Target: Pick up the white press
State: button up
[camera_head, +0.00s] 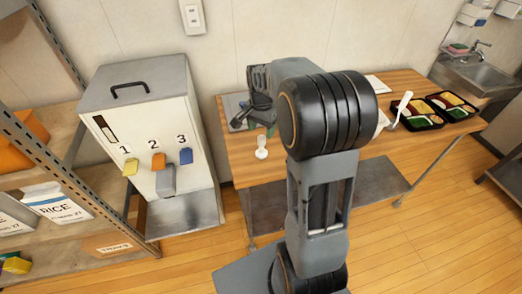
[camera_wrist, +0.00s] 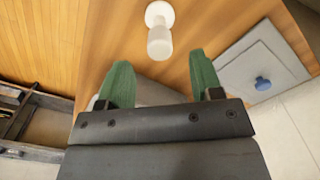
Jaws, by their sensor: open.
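The white press (camera_head: 262,149) stands on the wooden table, near its left front edge, in the head view. It has a round white base and a knob-like handle. In the wrist view the white press (camera_wrist: 159,32) is just beyond the fingertips, roughly centred between them and apart from both. My gripper (camera_wrist: 161,78) is open and empty, with two green fingers. In the head view my gripper (camera_head: 262,112) is above the table near the press, partly hidden by my arm.
A wooden table (camera_head: 235,165) carries dark bento trays (camera_head: 421,123) with food and a white ladle-like tool (camera_head: 402,104) at the right. A grey board with a blue knob (camera_wrist: 262,82) lies beside the press. A numbered dispenser (camera_head: 150,130) stands left, a sink (camera_head: 480,75) at the far right.

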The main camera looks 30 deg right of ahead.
aim_at(261, 144)
jog(key=shift+f, duration=4)
jog(key=c, duration=1.1)
